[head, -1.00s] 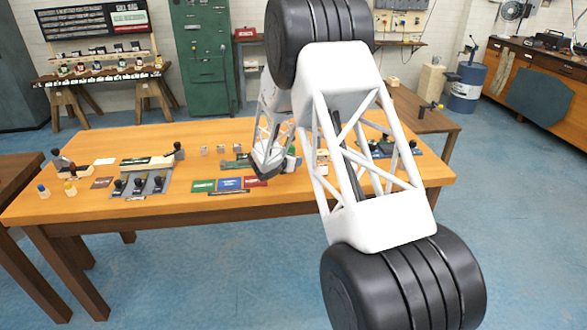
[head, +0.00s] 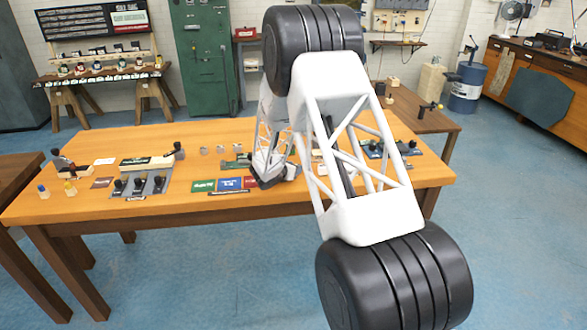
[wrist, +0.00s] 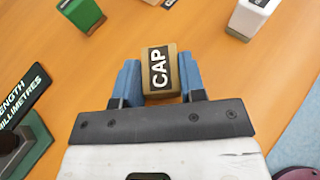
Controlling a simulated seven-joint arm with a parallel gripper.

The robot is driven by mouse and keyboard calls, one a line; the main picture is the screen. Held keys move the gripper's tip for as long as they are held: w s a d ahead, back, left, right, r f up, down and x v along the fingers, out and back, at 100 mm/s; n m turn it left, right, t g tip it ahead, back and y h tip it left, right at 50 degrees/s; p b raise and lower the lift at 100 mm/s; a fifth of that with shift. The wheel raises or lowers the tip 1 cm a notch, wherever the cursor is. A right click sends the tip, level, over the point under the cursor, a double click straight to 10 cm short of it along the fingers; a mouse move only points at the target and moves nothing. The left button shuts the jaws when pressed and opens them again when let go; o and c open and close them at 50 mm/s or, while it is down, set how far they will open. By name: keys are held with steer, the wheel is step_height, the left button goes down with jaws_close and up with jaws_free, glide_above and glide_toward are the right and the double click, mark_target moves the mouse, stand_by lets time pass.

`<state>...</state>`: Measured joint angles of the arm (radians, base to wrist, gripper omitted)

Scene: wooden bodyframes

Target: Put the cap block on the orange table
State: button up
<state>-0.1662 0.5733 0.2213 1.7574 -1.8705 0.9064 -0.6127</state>
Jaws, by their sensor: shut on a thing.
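The cap block, a small tan wooden block with a black label reading CAP (wrist: 160,85), sits between the blue fingers of my gripper (wrist: 159,66) in the wrist view. The fingers are shut on its two sides, and its label faces the camera. I cannot tell whether its underside touches the table. The orange table (head: 110,142) is the long wooden one across the head view; its top also fills most of the wrist view (wrist: 225,75). In the head view my arm reaches over the table right of its middle, and the block cannot be made out there.
In the wrist view, a green block (wrist: 82,14) and a white block (wrist: 250,18) stand beyond the gripper. A green-based fixture (wrist: 28,140) is at left. In the head view, green, blue (head: 231,184) and red cards lie near the front edge. The table's left rear is fairly clear.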

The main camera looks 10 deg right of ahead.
steer(key=o, duration=0.9)
steer(key=shift+a+r, duration=0.1)
steer(key=shift+r, duration=0.05)
steer(key=shift+s+a+r, duration=0.25)
steer(key=shift+s+a, duration=0.1)
steer(key=shift+s, duration=0.05)
steer(key=v, duration=1)
steer(key=shift+s+a, duration=0.25)
